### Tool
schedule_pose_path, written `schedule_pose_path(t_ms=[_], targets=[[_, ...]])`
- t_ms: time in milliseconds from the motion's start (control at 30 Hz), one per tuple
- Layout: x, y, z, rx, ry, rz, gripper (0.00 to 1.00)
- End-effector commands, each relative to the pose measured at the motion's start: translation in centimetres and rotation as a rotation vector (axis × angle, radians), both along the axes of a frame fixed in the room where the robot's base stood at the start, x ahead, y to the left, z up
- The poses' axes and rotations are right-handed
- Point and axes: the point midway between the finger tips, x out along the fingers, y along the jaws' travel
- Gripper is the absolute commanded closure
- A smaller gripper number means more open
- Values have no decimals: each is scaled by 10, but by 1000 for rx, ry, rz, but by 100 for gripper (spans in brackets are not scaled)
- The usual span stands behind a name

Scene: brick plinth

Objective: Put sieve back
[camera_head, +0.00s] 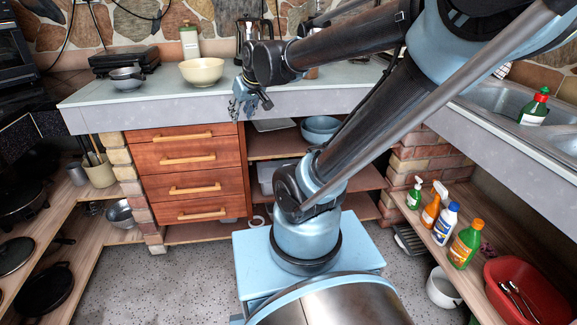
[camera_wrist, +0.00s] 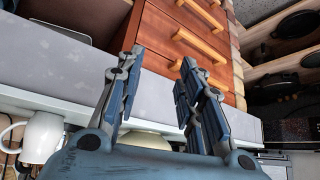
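A small grey metal vessel (camera_head: 127,77), perhaps the sieve, sits at the left of the counter; no mesh can be made out. Another shiny metal bowl (camera_head: 119,213) is on the lower left shelf, and I cannot tell whether it is the sieve. My gripper (camera_head: 247,98) hangs at the counter's front edge, to the right of both and apart from them. In the wrist view my gripper (camera_wrist: 161,58) has its two fingers spread, with nothing between them.
A cream bowl (camera_head: 201,71) stands on the counter (camera_head: 105,98). Closed wooden drawers (camera_head: 193,178) are below it. Several bottles (camera_head: 466,243) stand on the right shelf. The speckled floor by the drawers is clear.

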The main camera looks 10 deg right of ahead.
Motion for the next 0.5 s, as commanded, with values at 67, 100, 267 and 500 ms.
schedule_pose_path(t_ms=[67,100,267,500], targets=[[-30,-30,-22,-24,69,-59,66],[-46,-43,-33,-35,106,-87,66],[-109,-85,-73,-73,249,-197,66],[-170,-113,-110,-99,390,-303,66]])
